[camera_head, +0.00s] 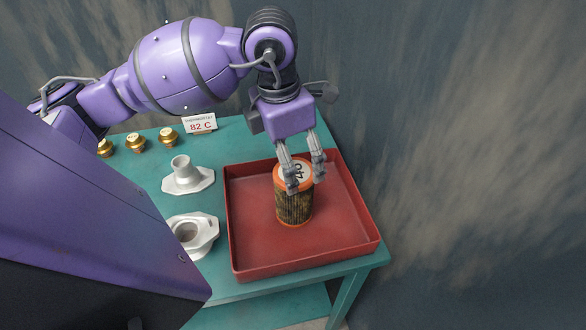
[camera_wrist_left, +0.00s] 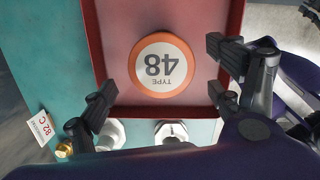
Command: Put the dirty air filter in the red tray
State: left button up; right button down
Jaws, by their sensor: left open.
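The dirty air filter (camera_head: 293,208), a brown pleated cylinder with an orange rim and a white top marked 48, stands upright inside the red tray (camera_head: 265,264). In the left wrist view, the filter's top (camera_wrist_left: 161,66) faces the camera, above the red tray floor (camera_wrist_left: 200,22). My left gripper (camera_head: 306,184) is open at the filter's top. In the left wrist view, its fingertips (camera_wrist_left: 161,94) are spread wide, with gaps between them and the filter; whether they touch it lower down cannot be told. My right gripper is in neither view.
The tray sits on a teal table (camera_head: 148,172). Left of it are two pale metal housings (camera_head: 187,177) (camera_head: 190,234), several brass thermostats (camera_head: 135,142) and a sign reading 82 C (camera_head: 200,123). The tray floor around the filter is clear. A dark wall stands behind.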

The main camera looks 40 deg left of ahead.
pick_arm(q)
notch_tip(320, 180, up, 8)
jog(key=s, duration=0.1)
jog(key=shift+a, duration=0.25)
